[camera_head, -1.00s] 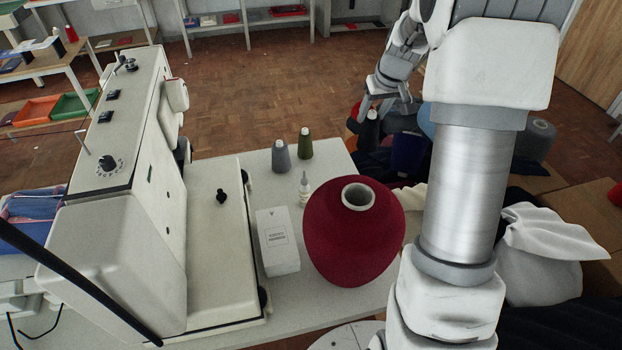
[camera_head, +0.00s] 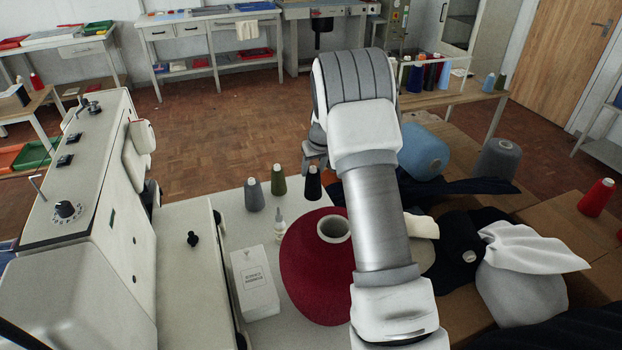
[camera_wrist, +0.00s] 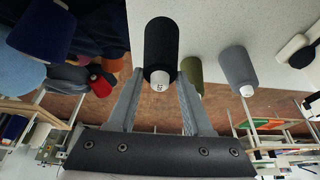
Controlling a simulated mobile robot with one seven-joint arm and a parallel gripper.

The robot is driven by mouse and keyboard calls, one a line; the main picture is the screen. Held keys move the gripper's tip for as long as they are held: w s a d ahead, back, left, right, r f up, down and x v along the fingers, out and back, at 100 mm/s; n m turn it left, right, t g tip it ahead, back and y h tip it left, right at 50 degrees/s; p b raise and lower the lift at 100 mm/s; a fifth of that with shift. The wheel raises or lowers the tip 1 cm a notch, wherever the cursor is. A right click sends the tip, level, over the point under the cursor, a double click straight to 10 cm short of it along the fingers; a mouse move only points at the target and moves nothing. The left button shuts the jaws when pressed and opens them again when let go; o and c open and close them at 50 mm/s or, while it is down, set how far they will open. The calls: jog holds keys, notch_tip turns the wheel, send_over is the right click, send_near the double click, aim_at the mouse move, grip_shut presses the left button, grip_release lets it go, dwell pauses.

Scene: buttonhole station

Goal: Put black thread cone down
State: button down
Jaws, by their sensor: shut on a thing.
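The black thread cone (camera_head: 313,184) is upright near the far edge of the white table (camera_head: 214,190), to the right of the green cone (camera_head: 278,181) and the grey cone (camera_head: 253,195). My gripper (camera_head: 314,160) is above it, partly hidden by my arm. In the wrist view my gripper (camera_wrist: 160,84) has its two fingers on either side of the black cone (camera_wrist: 160,42), shut on it near its pale tip. The wrist view also shows the green cone (camera_wrist: 193,72) and grey cone (camera_wrist: 233,68). I cannot tell whether the black cone's base touches the table.
A large dark red cone (camera_head: 312,277) stands in front of the black cone. A white box (camera_head: 255,285) and a small bottle (camera_head: 279,228) stand nearby. The sewing machine (camera_head: 92,240) fills the left. Cardboard boxes (camera_head: 540,222) with cones and cloth lie right.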

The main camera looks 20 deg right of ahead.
jog(key=shift+w+a+f, duration=0.15)
jog(key=shift+w+f, duration=0.15)
jog(key=shift+w, duration=0.05)
jog(key=shift+f, duration=1.9)
jog(key=shift+c, duration=1.5)
grip_release()
jog(key=shift+f, duration=0.1)
